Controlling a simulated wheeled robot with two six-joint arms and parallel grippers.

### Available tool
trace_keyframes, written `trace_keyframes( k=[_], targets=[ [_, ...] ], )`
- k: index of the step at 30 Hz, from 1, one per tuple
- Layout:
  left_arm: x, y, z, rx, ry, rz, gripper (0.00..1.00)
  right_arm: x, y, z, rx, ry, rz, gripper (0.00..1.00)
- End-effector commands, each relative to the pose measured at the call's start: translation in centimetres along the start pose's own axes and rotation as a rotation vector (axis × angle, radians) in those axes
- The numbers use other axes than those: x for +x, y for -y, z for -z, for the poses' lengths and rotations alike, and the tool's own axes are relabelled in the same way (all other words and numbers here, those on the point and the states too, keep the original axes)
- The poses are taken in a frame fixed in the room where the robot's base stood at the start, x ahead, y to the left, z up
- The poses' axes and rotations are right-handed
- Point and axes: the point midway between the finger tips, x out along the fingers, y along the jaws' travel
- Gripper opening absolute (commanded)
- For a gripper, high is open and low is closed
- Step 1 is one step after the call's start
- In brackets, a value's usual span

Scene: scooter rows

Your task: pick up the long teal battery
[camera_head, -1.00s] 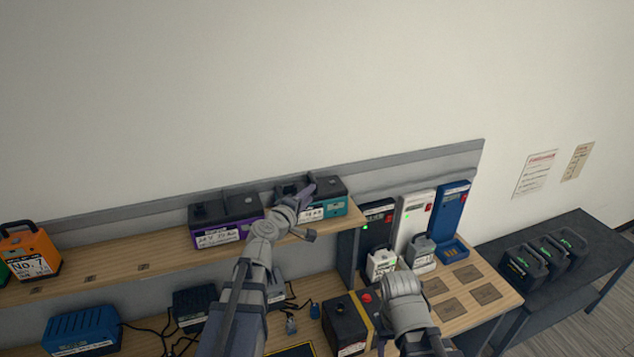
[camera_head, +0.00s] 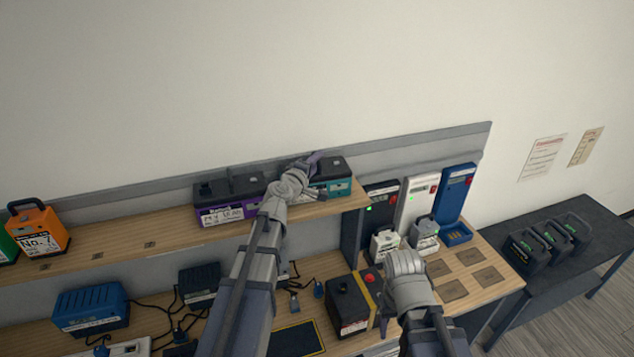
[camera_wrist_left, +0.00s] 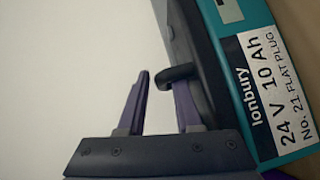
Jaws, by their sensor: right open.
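The teal battery (camera_head: 337,188) stands on the upper shelf, with a black top and a white label; the arm covers its left part. In the left wrist view the teal battery (camera_wrist_left: 238,70) fills the right side, and its label reads 24 V 10 Ah. My left gripper (camera_head: 313,160) is at its top. In the wrist view the purple fingers of the left gripper (camera_wrist_left: 163,100) stand apart, with the end of a black handle (camera_wrist_left: 178,72) at the right finger, reaching into the gap. My right gripper (camera_head: 402,268) is over the lower bench; its fingers are mostly hidden.
A purple battery (camera_head: 222,213) stands close left of the teal one. An orange battery (camera_head: 38,236) is far left. Upright chargers (camera_head: 415,205) stand right of the shelf end. Several black batteries (camera_head: 528,250) sit on the side table.

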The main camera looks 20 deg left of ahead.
Motion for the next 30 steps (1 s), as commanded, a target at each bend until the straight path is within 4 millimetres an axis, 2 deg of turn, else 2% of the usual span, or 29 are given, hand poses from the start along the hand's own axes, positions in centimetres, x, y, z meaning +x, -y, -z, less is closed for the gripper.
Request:
trace_keyframes(
  k=[1,3,10,19,30],
  targets=[
    [1.12,0.12,0.05,0.001,0.001,0.0,0.33,0.25,0.02,0.02,0.0,0.0,0.0,0.6],
    [1.63,0.1,0.04,0.002,0.001,0.0,0.33,0.29,0.03,0.02,0.0,0.0,0.0,0.6],
    [1.55,0.05,-0.02,0.001,0.0,0.0,0.32,0.25,0.02,0.02,0.0,0.0,0.0,0.6],
    [1.55,0.05,-0.01,0.001,0.0,0.0,0.0,0.25,0.02,0.02,0.0,0.0,0.0,0.6],
    [1.56,0.03,0.0,0.0,0.0,0.0,0.0,0.24,0.02,0.02,0.0,0.0,0.0,0.6]
  ],
)
